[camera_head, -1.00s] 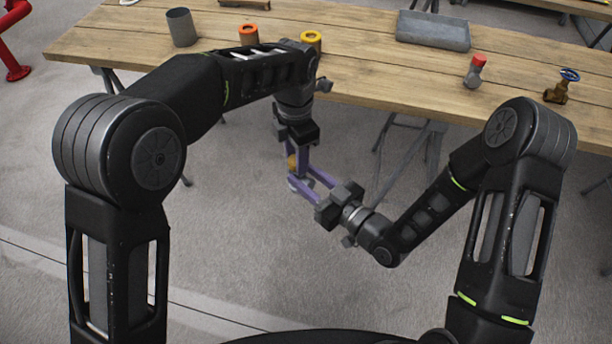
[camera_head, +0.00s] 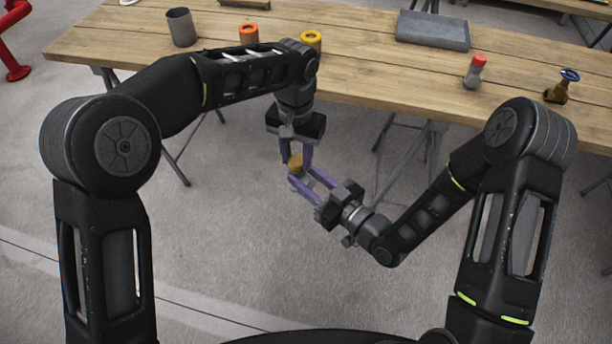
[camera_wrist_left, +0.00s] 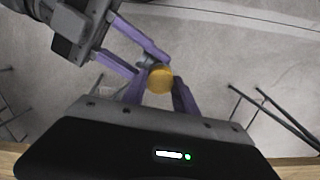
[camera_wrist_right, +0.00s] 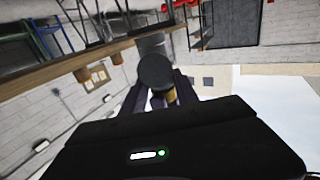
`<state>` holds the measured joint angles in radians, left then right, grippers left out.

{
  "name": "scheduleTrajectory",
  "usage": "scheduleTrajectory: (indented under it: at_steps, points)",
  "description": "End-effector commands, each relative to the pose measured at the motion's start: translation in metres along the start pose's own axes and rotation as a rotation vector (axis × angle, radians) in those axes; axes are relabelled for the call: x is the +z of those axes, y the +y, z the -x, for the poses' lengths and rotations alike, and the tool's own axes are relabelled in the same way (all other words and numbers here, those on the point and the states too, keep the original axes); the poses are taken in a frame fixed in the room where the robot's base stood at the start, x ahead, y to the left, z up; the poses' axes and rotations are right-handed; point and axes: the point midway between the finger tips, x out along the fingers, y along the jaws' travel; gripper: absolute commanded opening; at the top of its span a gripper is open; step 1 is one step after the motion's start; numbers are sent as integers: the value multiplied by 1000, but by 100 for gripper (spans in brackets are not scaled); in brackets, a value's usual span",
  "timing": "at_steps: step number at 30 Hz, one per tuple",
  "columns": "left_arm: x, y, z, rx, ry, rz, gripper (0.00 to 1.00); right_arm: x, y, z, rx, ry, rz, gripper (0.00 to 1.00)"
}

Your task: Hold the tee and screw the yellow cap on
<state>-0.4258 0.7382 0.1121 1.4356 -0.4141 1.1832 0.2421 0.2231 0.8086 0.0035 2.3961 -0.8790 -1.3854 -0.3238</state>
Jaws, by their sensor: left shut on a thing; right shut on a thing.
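The yellow cap (camera_head: 295,161) sits between the purple fingertips of my left gripper (camera_head: 295,158), which reaches down from above and is shut on it. The left wrist view shows the round cap (camera_wrist_left: 160,79) between the two fingers. The grey tee (camera_head: 294,183) is just below the cap, mostly hidden by fingers. My right gripper (camera_head: 306,188) is shut on the tee from the lower right. The tee also shows as a small grey part (camera_wrist_left: 146,62) in the left wrist view. Cap and tee are in line and close; I cannot tell how far the thread is engaged.
The wooden table (camera_head: 365,65) stands behind my grippers.

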Motion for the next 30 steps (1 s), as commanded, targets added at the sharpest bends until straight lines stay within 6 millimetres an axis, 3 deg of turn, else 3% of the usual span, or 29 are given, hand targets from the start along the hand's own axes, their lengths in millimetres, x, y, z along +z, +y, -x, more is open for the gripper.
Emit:
scheduleTrajectory:
  at_steps: [18, 22, 26, 27, 30]
  points:
    - [0, 0, -1, -2, 1, -1723, 0, -1, -1, 0, -2, 3, 0, 0]
    - [0, 0, -1, -3, 1, -2008, 0, -1, -1, 0, -2, 2, 0, 0]
    - [0, 0, 0, -5, 0, -2008, 0, -1, -1, 0, -3, 2, 0, 0]
    - [0, 0, 0, -5, 0, -2008, 35, -1, -1, 0, -3, 2, 0, 0]
    - [0, 0, 0, -5, 0, -2006, 43, -1, -1, 0, -2, 2, 0, 0]
